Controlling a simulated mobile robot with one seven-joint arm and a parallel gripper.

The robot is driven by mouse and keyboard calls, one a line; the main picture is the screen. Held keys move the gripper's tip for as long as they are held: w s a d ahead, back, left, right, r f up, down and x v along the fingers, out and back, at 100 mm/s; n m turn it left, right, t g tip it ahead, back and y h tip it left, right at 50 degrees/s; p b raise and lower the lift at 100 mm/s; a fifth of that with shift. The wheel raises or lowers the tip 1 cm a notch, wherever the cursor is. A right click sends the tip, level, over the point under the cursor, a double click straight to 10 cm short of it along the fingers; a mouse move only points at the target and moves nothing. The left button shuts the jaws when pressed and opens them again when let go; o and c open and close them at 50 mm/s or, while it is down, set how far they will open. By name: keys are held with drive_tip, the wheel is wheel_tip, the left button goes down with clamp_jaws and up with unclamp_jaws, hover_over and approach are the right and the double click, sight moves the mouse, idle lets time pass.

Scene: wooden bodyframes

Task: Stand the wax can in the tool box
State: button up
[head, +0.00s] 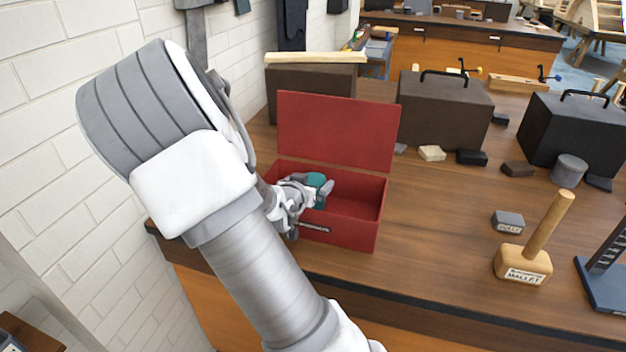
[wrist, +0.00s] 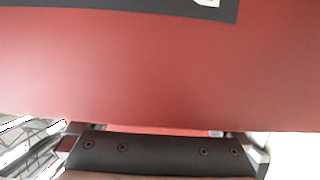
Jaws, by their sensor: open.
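The red tool box (head: 345,235) stands on the bench with its lid (head: 336,130) raised at the back. My gripper (head: 318,192) is over the left part of the box, at about rim height, with its jaws open. A small teal thing (head: 316,180), which looks like the wax can, is between or right beside the fingers at the left inside of the box. The fingers hide part of it, and I cannot tell whether it rests on the box floor. The wrist view shows a blurred red box wall (wrist: 160,70) close up; no can shows there.
The right part of the box is empty. A wooden mallet (head: 525,262), a small grey labelled block (head: 508,221), a grey cylinder (head: 569,168) and dark cases (head: 443,110) stand to the right. A white brick wall (head: 60,150) is close on the left.

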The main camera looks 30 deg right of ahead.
drive_tip(key=p+v, duration=0.2)
drive_tip(key=v, duration=0.8)
drive_tip(key=shift+f, duration=0.1)
